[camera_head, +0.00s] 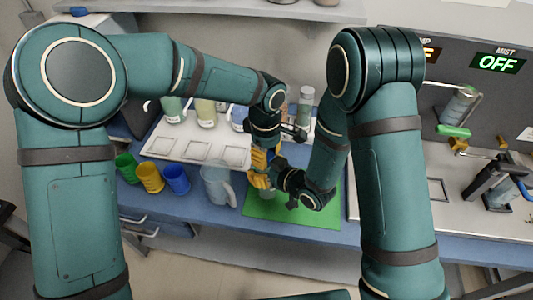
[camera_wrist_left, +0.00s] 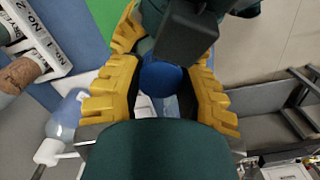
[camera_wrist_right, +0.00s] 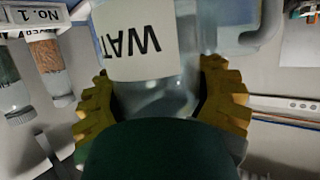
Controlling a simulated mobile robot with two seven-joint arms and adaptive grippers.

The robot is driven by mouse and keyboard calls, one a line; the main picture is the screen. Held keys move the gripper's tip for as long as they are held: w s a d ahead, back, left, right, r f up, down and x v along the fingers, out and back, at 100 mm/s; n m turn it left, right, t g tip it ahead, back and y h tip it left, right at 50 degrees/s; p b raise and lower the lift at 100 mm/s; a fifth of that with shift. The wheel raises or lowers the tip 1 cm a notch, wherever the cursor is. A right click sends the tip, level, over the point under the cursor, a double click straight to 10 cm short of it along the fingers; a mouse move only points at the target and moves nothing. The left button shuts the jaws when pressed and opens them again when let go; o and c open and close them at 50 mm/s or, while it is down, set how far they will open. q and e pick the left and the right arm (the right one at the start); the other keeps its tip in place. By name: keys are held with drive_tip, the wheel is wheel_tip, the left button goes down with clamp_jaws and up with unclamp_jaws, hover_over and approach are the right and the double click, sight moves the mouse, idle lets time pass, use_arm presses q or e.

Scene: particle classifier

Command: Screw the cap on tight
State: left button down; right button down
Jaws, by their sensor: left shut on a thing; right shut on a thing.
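In the left wrist view a round blue cap (camera_wrist_left: 160,78) sits between the yellow fingers of my left gripper (camera_wrist_left: 160,85), which is shut on it. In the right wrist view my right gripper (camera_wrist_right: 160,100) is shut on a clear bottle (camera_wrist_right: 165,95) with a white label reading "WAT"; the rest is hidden. In the head view the left gripper (camera_head: 262,158) is just above the right gripper (camera_head: 262,181), over the green mat (camera_head: 300,222). The grippers hide most of the bottle and cap there. I cannot tell how tightly the cap sits.
A white rack (camera_head: 195,147) with bottles is behind. A machine panel (camera_head: 465,88) reading "OFF" stands at right. The mat's front part is clear.

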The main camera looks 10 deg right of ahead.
use_arm(q)
drive_tip(key=m, duration=0.3)
idle(0.4)
drive_tip(key=c, duration=0.6)
unclamp_jaws()
drive_tip(key=shift+c, duration=0.2)
drive_tip(key=shift+r, duration=0.15)
drive_tip(key=shift+r, duration=2.15)
drive_tip(key=o, duration=0.6)
